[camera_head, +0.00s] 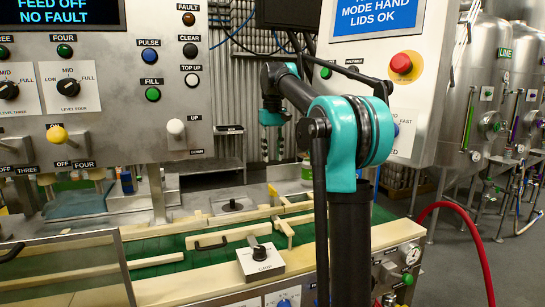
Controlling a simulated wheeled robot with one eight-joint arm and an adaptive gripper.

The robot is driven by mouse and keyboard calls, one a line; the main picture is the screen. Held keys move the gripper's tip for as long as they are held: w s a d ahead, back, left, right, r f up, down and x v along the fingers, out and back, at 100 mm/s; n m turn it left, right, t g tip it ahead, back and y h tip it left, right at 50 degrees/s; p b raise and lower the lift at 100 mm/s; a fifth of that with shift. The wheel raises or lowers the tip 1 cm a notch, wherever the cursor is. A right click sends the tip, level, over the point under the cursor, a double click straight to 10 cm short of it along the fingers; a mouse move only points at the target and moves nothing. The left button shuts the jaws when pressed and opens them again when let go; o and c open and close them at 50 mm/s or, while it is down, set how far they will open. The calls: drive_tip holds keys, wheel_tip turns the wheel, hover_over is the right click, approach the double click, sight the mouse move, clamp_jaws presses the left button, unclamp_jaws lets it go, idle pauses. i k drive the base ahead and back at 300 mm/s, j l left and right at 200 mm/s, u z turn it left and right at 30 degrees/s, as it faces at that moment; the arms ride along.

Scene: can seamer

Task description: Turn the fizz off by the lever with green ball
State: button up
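A lever with a yellow ball (57,134) sits on the steel panel at the left, above the labels "OFF" and "FOUR". A lever with a white ball (176,128) sits further right, between the labels "UP" and "DOWN". My gripper (272,155) hangs fingers down behind my teal arm joint, right of the panel and apart from both levers. Its two fingers look spread, with nothing visible between them.
A green conveyor bed (150,246) with pale rails lies below the panel, with a black-knobbed box (261,262) at its front. A control box with a red button (401,64) stands right of my arm. Steel tanks (490,100) and a red hose (468,222) are at right.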

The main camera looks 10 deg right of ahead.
sight(407, 278)
drive_tip(key=k, duration=1)
